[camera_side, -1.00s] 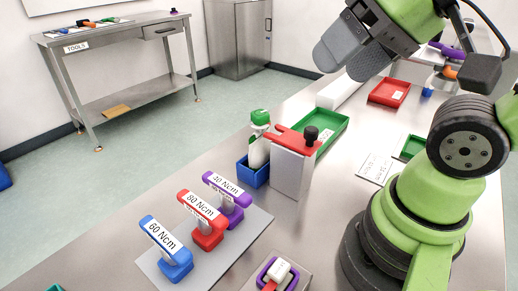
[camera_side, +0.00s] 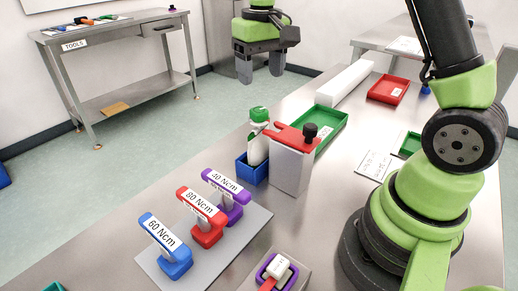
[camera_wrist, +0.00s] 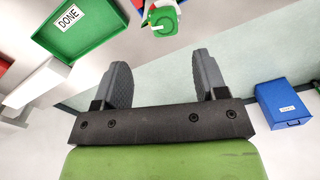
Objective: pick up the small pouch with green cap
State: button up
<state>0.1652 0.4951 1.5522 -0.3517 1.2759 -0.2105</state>
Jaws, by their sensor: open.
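The small white pouch (camera_side: 257,149) with a green cap (camera_side: 259,114) stands upright in a small blue holder (camera_side: 250,172) on the bench, beside a grey block with a red top. In the wrist view the green cap (camera_wrist: 164,18) shows at the top edge, beyond the fingertips. My gripper (camera_side: 260,70) hangs in the air with fingers pointing down, apart from the pouch and above it in the picture. In the wrist view my gripper (camera_wrist: 161,65) is open with nothing between its fingers.
The red-topped grey block (camera_side: 291,165) with a black knob stands right of the pouch. A green tray (camera_side: 325,122), marked DONE in the wrist view (camera_wrist: 90,45), lies behind it. Purple, red and blue torque tools (camera_side: 204,217) stand in front. A long white block (camera_side: 345,82) is farther back.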

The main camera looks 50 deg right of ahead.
aim_at(257, 108)
notch_tip(257, 108, down, 5)
jog(key=shift+w+f, duration=0.1)
jog(key=shift+w, duration=0.05)
jog(key=f, duration=0.5)
jog(key=shift+a+f, duration=0.1)
jog(key=shift+a, duration=0.2)
jog(key=shift+w, duration=0.1)
jog(key=c, duration=1.2)
jog(key=shift+o, duration=0.2)
jog(key=shift+r, duration=0.2)
notch_tip(257, 108, up, 18)
jog(key=shift+f, duration=0.15)
